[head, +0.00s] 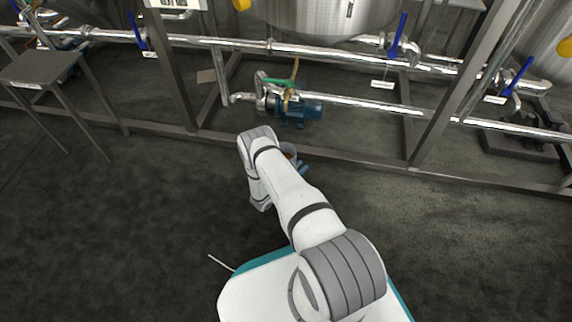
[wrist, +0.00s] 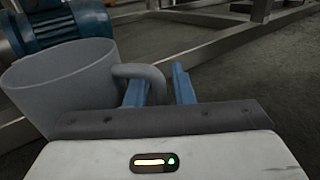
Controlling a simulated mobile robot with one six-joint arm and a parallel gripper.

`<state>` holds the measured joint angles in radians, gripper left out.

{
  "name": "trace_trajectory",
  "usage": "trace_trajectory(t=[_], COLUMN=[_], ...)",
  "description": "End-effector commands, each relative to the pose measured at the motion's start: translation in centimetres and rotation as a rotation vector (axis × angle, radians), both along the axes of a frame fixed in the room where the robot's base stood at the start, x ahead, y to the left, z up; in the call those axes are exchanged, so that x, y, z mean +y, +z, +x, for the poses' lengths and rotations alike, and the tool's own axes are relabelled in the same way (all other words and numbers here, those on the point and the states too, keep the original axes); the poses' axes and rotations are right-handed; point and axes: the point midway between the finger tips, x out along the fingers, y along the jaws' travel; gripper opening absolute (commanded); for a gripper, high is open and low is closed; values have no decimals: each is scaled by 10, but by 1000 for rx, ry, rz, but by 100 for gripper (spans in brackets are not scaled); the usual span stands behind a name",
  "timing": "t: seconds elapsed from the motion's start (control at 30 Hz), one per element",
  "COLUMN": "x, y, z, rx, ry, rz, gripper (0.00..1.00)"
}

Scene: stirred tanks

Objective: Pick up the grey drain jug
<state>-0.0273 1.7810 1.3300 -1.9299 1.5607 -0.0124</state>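The grey drain jug (wrist: 68,88) fills the left of the wrist view, upright, with its open rim facing up. Its handle (wrist: 150,74) sticks out to the right. My gripper (wrist: 160,90) has two blue fingers that stand apart. The left finger is within the handle's loop and the right finger is just outside it. The handle is between them, and a thin gap shows at the right finger. The jug's base is hidden by my gripper body. In the head view the jug (head: 289,150) is mostly hidden behind my wrist.
A blue pump motor (head: 301,110) stands just behind the jug. A grey frame rail (head: 340,157) runs along the floor behind the jug. Steel pipes (head: 345,97) and a tank (head: 325,15) are further back. A small metal table (head: 42,66) stands left. The floor in front is clear.

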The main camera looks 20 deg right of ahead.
Motion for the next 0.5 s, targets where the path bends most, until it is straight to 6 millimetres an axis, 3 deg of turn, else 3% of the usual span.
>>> trace_trajectory(t=[0.3,0.5], x=[1,1], y=[0,0], z=[0,0], rx=[0,0], ry=[0,1], rz=[0,0], gripper=[0,0])
